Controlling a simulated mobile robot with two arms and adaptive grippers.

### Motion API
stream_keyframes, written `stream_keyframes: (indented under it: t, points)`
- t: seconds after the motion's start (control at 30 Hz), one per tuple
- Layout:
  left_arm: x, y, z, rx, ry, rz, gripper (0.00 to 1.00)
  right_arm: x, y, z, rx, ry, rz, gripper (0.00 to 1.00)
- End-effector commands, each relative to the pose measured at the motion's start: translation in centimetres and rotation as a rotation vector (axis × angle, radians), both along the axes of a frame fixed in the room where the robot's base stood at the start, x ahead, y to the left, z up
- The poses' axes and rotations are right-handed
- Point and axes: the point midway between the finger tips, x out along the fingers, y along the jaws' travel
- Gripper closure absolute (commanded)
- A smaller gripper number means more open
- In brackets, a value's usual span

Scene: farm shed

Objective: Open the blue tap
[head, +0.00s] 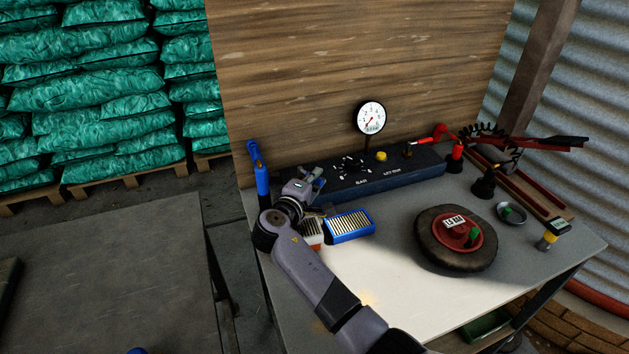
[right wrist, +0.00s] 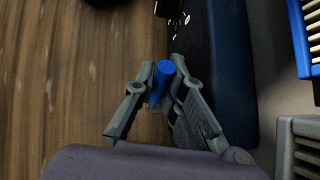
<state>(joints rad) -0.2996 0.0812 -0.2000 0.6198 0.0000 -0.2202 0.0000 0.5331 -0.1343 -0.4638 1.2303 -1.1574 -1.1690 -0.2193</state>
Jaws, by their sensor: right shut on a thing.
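In the right wrist view, a short blue round piece, the blue tap's handle by its colour (right wrist: 161,82), sits between the fingers of my right gripper (right wrist: 163,96), which is shut on it. In the head view my right gripper (head: 314,183) is at the left end of a long dark blue panel (head: 385,177), and it largely hides the held piece. A blue upright fitting (head: 262,180) with a slanted top stands just left of the gripper; I cannot tell how it joins the held piece. My left gripper is not in view.
A pressure gauge (head: 370,117) rises behind the panel, against a wooden board (head: 350,60). A blue-framed grille (head: 349,226) lies by my forearm. A red tap (head: 455,157), a dark round wheel (head: 456,240) and a small bowl (head: 512,214) are to the right. The bench front is clear.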

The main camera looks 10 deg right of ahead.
Motion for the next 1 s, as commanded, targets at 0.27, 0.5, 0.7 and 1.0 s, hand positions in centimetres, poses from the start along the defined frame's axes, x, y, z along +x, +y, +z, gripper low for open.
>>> stream_keyframes:
  t: [0.27, 0.5, 0.7, 1.0]
  points:
    - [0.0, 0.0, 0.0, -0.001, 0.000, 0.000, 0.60, 0.0, 0.1, -0.1, 0.003, 0.002, 0.002, 0.88]
    - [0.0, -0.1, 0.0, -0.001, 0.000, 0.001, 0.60, 0.0, 0.0, -0.1, 0.002, 0.001, 0.002, 0.72]
    - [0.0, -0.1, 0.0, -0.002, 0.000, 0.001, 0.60, 0.0, 0.0, 0.0, 0.002, 0.000, 0.002, 0.68]
    - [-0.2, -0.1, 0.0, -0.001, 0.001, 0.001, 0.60, 0.1, 0.1, 1.4, 0.005, -0.005, 0.002, 0.68]
